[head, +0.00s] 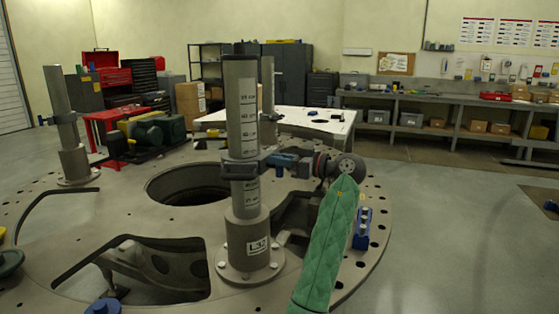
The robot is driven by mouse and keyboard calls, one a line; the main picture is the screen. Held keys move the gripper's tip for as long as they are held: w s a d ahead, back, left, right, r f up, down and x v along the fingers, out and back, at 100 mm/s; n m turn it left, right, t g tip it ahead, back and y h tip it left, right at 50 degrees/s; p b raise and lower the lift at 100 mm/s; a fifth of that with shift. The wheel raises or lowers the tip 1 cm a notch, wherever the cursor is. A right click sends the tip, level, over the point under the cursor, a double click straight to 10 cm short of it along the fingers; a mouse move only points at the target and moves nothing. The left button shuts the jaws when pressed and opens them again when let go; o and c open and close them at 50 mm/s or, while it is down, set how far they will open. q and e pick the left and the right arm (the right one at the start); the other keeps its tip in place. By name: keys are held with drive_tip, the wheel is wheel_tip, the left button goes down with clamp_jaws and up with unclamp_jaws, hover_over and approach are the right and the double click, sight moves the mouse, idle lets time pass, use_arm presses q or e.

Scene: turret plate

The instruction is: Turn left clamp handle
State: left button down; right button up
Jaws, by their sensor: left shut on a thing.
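A grey clamp (243,169) sits around the tall post (241,110), whose base is marked L32, standing on the turret plate (130,215). A blue part (283,160) shows on the clamp's right side. My left gripper (302,165) is at the right end of this clamp, at the height of the blue part, and is shut on the clamp handle. The handle is mostly hidden by the gripper. My green-sleeved left arm rises from the bottom of the picture. My right gripper is not in view.
The plate has a round hole (188,184) and large cut-outs. A blue block (362,228) sits right of my arm. Open floor lies at the right.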

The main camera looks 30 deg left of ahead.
use_arm(q)
drive_tip(key=shift+w+m, duration=0.1)
drive_tip(key=shift+m, duration=0.3)
drive_tip(key=m, duration=0.1)
drive_tip(key=m+b, duration=0.1)
drive_tip(key=m, duration=0.1)
drive_tip(key=shift+w+f, duration=0.1)
drive_tip(key=shift+w, duration=0.2)
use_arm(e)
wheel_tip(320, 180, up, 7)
use_arm(q)
drive_tip(key=shift+w+a+f+m+p, duration=0.1)
drive_tip(key=shift+w+f+m+p, duration=0.35)
drive_tip(key=shift+m, duration=1.95)
drive_tip(key=shift+w+f+m+p, duration=0.2)
drive_tip(key=shift+m+p, duration=0.5)
drive_tip(key=shift+m, duration=1.7)
drive_tip(key=shift+w+a+f+m+p, duration=0.1)
drive_tip(key=shift+f+m+p, duration=0.4)
drive_tip(key=shift+m, duration=1.9)
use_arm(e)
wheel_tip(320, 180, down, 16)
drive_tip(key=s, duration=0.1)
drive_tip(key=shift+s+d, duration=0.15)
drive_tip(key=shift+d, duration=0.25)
use_arm(q)
drive_tip(key=shift+r, duration=0.1)
